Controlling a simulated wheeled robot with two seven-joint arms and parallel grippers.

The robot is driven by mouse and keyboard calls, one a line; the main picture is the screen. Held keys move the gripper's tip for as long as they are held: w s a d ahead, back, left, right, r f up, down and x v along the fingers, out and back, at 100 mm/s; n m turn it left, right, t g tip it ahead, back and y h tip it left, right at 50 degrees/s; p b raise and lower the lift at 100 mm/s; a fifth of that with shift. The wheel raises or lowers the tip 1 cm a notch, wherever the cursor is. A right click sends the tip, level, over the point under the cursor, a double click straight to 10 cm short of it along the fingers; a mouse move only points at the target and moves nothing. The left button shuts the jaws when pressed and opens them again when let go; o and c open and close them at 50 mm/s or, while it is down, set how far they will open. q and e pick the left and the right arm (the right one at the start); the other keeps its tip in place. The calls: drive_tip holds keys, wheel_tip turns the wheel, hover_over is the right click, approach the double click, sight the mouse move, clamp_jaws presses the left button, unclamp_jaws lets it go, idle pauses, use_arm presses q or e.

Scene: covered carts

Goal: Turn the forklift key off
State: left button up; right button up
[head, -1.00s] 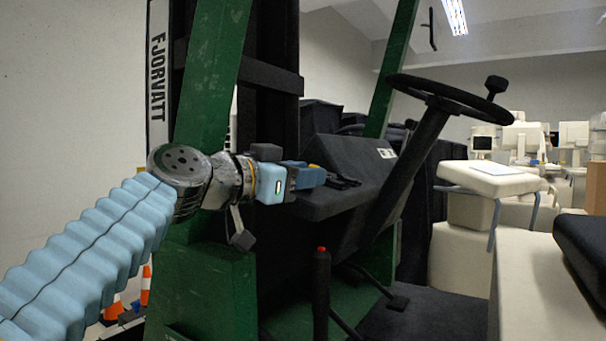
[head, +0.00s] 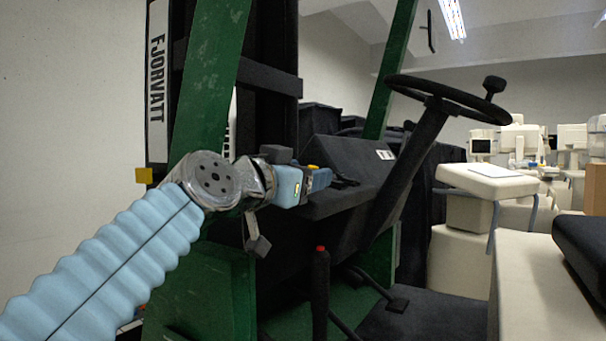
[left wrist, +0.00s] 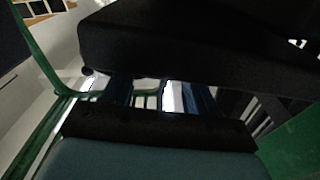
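The forklift's dark dashboard (head: 350,165) stands below the steering wheel (head: 448,97). My left gripper (head: 326,179) is at the dashboard's left side, pointing right, with its blue fingers by the dark ledge. In the left wrist view my left gripper (left wrist: 160,96) has its two blue fingers apart, with a bright gap between them and a dark panel (left wrist: 190,40) close beyond. A small yellow spot (head: 313,167) shows just above the fingers in the head view; I cannot tell whether it is the key. No key can be made out clearly. My right gripper is not in view.
A green post (head: 208,90) rises beside my left arm. The steering column slants down right of the dashboard. A black lever with a red tip (head: 320,285) stands below my gripper. A dark seat edge (head: 585,255) is at the right.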

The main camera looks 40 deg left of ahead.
use_arm(q)
drive_tip(key=shift+s, duration=0.1)
drive_tip(key=shift+s+d, duration=0.1)
drive_tip(key=shift+s, duration=0.25)
drive_tip(key=s+d+b, duration=0.1)
drive_tip(key=s+b, duration=0.1)
drive_tip(key=s, duration=1)
drive_tip(key=shift+s+d+f+b, duration=0.2)
drive_tip(key=shift+s+f+b, duration=0.15)
drive_tip(key=shift+s, duration=0.05)
